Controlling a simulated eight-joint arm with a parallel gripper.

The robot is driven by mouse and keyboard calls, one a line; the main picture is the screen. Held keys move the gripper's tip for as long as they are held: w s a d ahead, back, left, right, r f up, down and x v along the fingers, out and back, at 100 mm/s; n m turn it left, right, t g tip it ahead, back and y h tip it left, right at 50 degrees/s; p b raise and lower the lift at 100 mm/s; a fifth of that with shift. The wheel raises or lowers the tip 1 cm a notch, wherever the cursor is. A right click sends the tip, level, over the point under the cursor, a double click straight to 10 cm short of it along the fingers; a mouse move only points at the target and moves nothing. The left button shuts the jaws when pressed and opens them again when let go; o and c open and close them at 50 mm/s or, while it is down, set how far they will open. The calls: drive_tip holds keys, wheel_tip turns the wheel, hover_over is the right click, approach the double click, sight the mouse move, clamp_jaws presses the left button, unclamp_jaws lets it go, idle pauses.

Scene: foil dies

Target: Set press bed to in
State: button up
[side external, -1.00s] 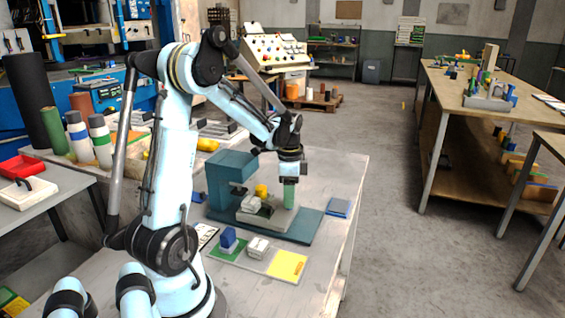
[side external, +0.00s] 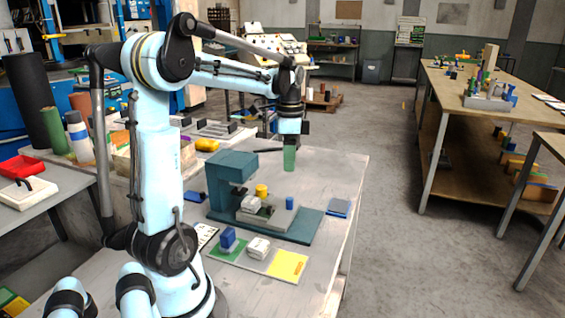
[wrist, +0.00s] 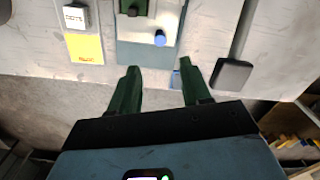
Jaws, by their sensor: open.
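The teal press (side external: 232,172) stands on its flat base on the table. Its grey press bed (side external: 277,219) lies on the base, partly outside the press frame, with a yellow knob (side external: 261,190) and pale block toward the frame. A blue peg (side external: 289,203) stands upright at its outer end; the peg (wrist: 160,38) also shows in the wrist view, beyond my fingertips. The inner end of the bed is cut off there.
A mat with a yellow section (side external: 287,266) bears a blue block (side external: 228,239) and a white block (side external: 258,248) in front of the press. A blue pad (side external: 339,207) lies right of the base. A dark object (wrist: 230,73) lies on the table's far side.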

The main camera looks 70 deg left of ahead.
sight(290, 198)
drive_tip(key=shift+c, duration=1.1)
drive_tip(key=shift+n, duration=0.3)
drive_tip(key=shift+c, duration=0.3)
wheel_tip(290, 198, down, 12)
drive_tip(key=n, duration=1.3)
drive_tip(key=shift+r+n, duration=0.25)
drive_tip(key=shift+n, duration=0.15)
drive_tip(key=shift+c, duration=0.5)
clamp_jaws()
